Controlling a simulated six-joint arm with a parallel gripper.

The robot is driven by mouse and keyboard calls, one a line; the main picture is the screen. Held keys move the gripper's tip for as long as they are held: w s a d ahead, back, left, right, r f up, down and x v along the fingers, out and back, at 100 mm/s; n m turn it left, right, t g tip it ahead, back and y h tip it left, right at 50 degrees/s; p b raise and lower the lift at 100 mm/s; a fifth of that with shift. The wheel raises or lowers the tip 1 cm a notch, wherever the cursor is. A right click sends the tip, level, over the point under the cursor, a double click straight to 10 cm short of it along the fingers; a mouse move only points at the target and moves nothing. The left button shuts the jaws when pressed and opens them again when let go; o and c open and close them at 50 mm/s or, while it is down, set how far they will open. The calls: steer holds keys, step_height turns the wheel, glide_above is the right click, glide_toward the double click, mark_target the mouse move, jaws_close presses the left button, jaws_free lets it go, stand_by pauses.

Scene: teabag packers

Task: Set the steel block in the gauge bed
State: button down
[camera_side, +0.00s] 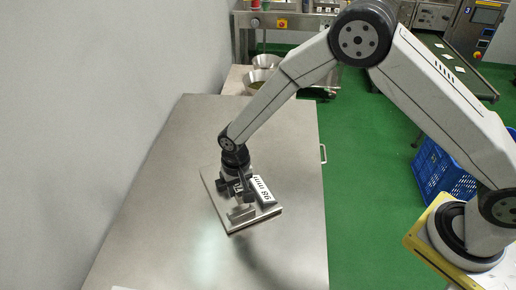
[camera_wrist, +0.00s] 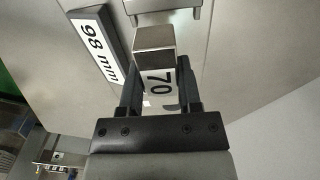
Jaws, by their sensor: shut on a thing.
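The steel block (camera_wrist: 155,40) is a squared bar with a white label marked 70, held between the fingers of my gripper (camera_wrist: 158,95). In the side view my gripper (camera_side: 238,192) points down over the gauge bed (camera_side: 231,225), a flat grey plate on the steel table. A dark bar with a white mm label (camera_side: 263,188) stands on the bed to the right of my gripper, and also shows at upper left in the wrist view (camera_wrist: 98,45). A pale metal stop (camera_wrist: 165,8) lies just beyond the block's end. I cannot tell whether the block touches the bed.
The steel table (camera_side: 170,150) is clear around the bed. A grey wall (camera_side: 80,100) runs along its left. Metal funnels (camera_side: 265,65) stand beyond its far end, and a blue crate (camera_side: 440,170) sits on the green floor to the right.

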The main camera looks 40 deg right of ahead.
mark_target(235, 203)
steer(key=shift+w+a+f, duration=0.2)
steer(key=shift+w+f, duration=0.35)
steer(key=shift+f, duration=0.05)
steer(key=shift+w+f, duration=0.15)
steer(key=shift+f, duration=0.1)
steer(key=shift+w+f, duration=0.1)
steer(key=shift+f, duration=1.45)
steer(key=shift+f, duration=0.15)
steer(key=shift+c, duration=1.4)
jaws_free()
steer(key=shift+r, duration=6.1)
